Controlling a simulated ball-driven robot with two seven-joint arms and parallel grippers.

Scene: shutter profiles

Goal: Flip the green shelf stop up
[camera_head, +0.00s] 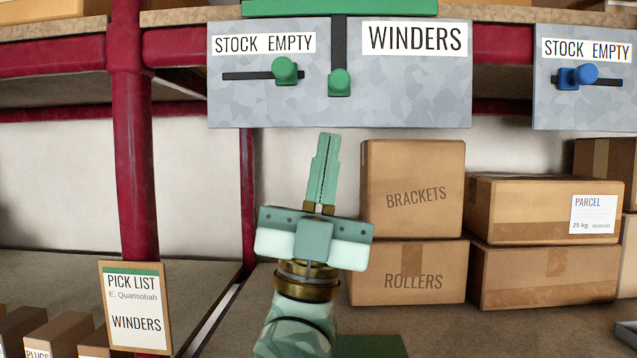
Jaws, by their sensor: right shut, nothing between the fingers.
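A grey panel (420,105) labelled "WINDERS" hangs at the shelf edge, upper middle. A green bar (340,8) runs along its top. A dark vertical strip (339,42) comes down below the bar, with a green knob (340,83) at its lower end. A second green knob (285,70) is at the right end of a horizontal slot under "STOCK EMPTY". I cannot tell for sure which green part is the shelf stop. My right gripper (328,136) points up, shut and empty, a little below the panel and the lower knob. My left gripper is out of view.
A grey panel (560,112) with a blue knob (584,75) is at the right. Cardboard boxes marked "BRACKETS" (413,165) and "ROLLERS" (410,260) stand right of my gripper. A red post (135,170) and pick list board (136,310) are at left.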

